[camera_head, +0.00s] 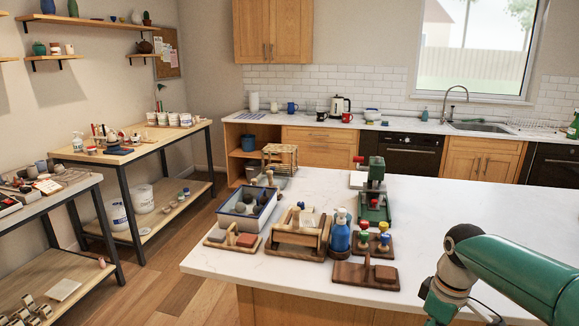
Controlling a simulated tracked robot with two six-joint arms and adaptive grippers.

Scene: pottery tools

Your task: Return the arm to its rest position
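My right arm (520,275), teal-green with a black joint, comes in from the right at the lower right. It bends down past the bottom edge over the near right part of the white island top (440,203). Its gripper is out of the picture, so its fingers are hidden. My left arm and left gripper are not in view.
The island top right of the press is clear.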

